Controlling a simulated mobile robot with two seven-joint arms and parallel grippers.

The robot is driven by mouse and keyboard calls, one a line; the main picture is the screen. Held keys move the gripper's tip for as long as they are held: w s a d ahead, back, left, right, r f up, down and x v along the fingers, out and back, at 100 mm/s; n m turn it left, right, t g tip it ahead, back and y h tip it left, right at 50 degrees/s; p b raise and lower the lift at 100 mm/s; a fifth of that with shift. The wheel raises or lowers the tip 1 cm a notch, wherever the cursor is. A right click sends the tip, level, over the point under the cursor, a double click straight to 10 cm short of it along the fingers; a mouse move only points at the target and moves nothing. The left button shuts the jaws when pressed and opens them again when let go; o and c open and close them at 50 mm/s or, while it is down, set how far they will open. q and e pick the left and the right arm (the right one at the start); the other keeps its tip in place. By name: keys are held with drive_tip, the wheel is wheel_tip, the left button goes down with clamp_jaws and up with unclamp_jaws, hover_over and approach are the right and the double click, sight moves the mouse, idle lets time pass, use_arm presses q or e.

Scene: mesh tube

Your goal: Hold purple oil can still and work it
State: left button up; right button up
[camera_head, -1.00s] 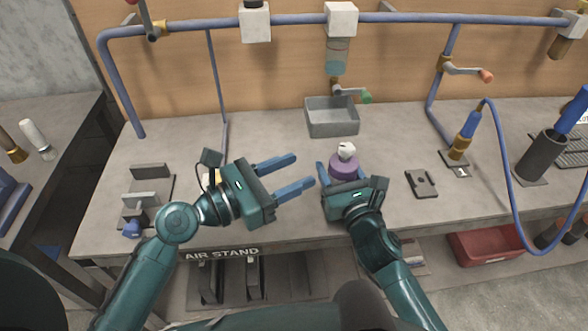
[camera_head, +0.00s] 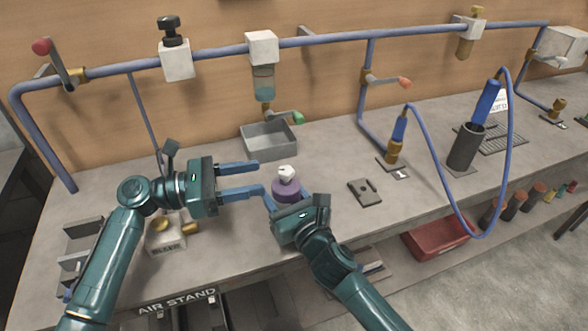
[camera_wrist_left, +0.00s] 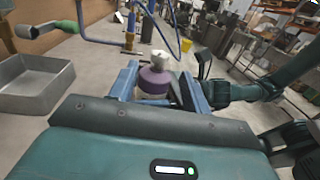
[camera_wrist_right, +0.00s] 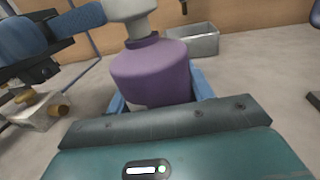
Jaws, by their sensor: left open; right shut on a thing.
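The purple oil can (camera_head: 286,191) with a white pump top stands upright on the bench in the head view. My right gripper (camera_head: 288,200) is shut around its body; the can also fills the middle of the right wrist view (camera_wrist_right: 152,72). My left gripper (camera_head: 258,178) is open and empty just left of the can, its blue fingers pointing at it. In the left wrist view the can (camera_wrist_left: 155,80) shows beyond and between the open fingers. Whether the left fingers touch the can is not clear.
A grey metal tray (camera_head: 268,141) sits behind the can under a green-handled valve (camera_head: 290,117). A dark flat plate (camera_head: 365,192) lies to the right. A blue hose (camera_head: 436,170) loops further right. A block with brass fittings (camera_head: 168,232) lies below my left arm.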

sight(294, 181)
use_arm(q)
drive_tip(key=x, duration=0.9)
drive_tip(key=shift+d, duration=0.1)
drive_tip(key=shift+c, duration=0.3)
drive_tip(key=shift+f, duration=0.1)
drive_tip(key=c, duration=0.9)
